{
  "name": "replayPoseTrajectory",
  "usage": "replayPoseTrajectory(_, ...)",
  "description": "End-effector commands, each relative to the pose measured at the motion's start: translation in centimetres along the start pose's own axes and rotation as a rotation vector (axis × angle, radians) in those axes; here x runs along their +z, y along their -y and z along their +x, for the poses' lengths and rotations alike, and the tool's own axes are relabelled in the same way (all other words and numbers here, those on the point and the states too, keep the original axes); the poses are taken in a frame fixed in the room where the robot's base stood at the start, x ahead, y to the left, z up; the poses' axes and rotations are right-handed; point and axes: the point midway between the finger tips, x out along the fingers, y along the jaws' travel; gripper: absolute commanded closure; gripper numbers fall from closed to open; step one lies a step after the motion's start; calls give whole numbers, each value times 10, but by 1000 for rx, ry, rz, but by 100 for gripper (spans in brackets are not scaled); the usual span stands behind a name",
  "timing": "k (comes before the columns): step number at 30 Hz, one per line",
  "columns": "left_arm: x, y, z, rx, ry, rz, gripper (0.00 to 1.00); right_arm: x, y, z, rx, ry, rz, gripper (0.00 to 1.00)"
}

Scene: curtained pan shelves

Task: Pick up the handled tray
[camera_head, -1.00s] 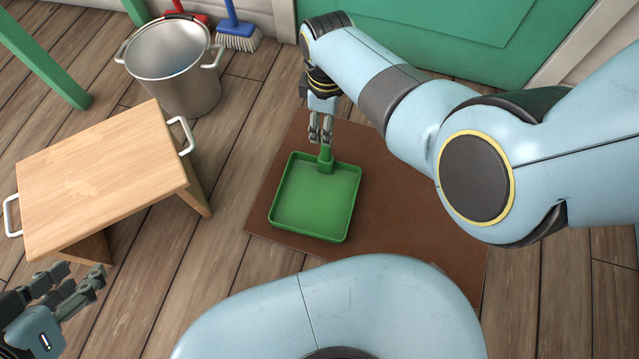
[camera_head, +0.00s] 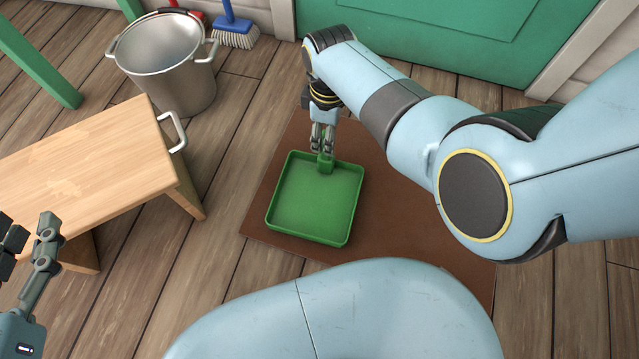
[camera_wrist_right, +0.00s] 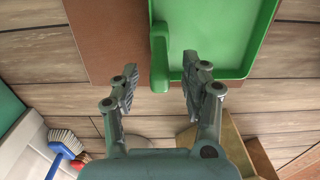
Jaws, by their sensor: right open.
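The green handled tray (camera_head: 313,203) lies on a brown mat in the head view, its short handle pointing away from me. My right gripper (camera_head: 323,152) is over the handle from above. In the right wrist view, the tray (camera_wrist_right: 222,40) is at the top and its green handle (camera_wrist_right: 160,58) lies between the two spread fingers of the right gripper (camera_wrist_right: 159,83). The fingers show gaps to the handle on both sides. My left gripper (camera_head: 28,238) is at the left edge, fingers apart and empty, in front of the wooden stool.
The brown mat (camera_head: 400,215) is bare around the tray. A green door (camera_head: 440,35) is at the back.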

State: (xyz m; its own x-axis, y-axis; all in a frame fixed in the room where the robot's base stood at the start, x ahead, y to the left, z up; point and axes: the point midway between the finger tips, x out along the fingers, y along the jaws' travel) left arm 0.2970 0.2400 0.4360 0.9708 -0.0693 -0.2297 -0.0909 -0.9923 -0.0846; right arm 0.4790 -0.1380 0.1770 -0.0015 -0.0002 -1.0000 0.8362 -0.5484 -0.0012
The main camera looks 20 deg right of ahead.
Motion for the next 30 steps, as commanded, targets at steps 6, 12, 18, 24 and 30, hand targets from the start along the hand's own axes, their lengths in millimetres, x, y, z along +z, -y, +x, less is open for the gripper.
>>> replayPoseTrajectory(6, -2, 0, 1, 0, -10, 1, 70, 0, 0, 0, 1, -1, 0, 54)
replayPoseTrajectory(12, -2, 0, 1, 0, -9, 1, 70, 0, 0, 0, 1, -1, 0, 76)
replayPoseTrajectory(18, -2, 0, 1, 0, -8, 1, 70, 0, 0, 0, 1, -1, 0, 100)
replayPoseTrajectory(24, -2, 0, 1, 0, -8, 1, 70, 0, 0, 0, 0, -1, 0, 100)
replayPoseTrajectory(30, -2, 0, 1, 0, -7, 1, 70, 0, 0, 0, 1, -1, 0, 100)
